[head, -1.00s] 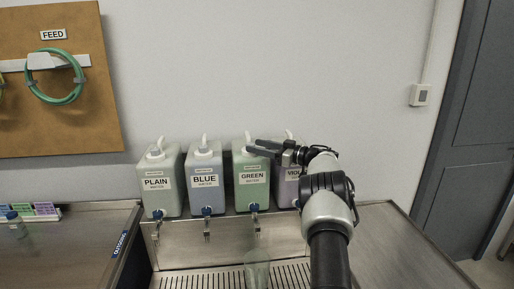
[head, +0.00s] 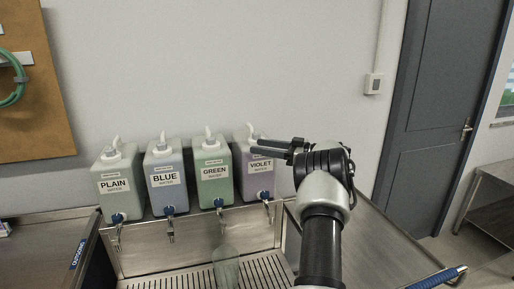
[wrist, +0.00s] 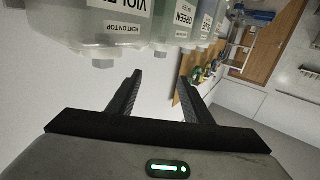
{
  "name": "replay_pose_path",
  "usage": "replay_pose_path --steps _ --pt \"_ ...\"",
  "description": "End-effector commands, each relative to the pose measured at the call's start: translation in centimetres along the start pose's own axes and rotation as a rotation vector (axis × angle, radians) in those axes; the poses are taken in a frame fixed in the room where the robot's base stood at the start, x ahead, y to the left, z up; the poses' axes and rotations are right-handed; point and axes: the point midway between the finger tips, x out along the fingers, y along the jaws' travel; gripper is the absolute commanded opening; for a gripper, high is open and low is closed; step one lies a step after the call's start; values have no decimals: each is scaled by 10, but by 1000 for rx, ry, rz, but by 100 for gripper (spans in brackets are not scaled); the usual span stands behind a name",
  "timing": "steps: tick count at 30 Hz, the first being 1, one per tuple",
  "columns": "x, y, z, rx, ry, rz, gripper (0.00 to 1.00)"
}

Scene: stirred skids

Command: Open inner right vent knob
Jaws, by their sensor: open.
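Four pale jugs stand in a row in the head view: plain (head: 119,187), blue (head: 166,181), green (head: 216,174) and violet (head: 254,177). Each has a whitish fitting on top; the green jug's top fitting (head: 209,133) is third from the left. Small vent knob detail cannot be made out. My gripper (head: 254,147) is open and empty, its fingers pointing left across the upper part of the violet jug. In the wrist view my gripper (wrist: 160,78) has its fingers spread, below the violet jug (wrist: 100,22) in the picture, with the green jug (wrist: 185,18) beyond.
Blue-based taps (head: 168,210) hang at the jugs' fronts. A clear bottle (head: 226,268) stands on the slatted drain tray (head: 262,272) below. The wall (head: 250,60) above the jugs is bare. A grey door (head: 432,120) is at the right.

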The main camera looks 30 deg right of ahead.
Motion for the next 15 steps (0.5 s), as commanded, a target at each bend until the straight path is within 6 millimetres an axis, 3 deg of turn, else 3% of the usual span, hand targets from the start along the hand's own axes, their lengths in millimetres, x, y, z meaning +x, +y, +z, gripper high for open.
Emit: replay_pose_path --steps 8,11,15 --pt "3 1 -4 -12 23 8 46" --pt "15 5 -32 -84 147 64 46" --pt "33 14 -108 -247 479 296 46"
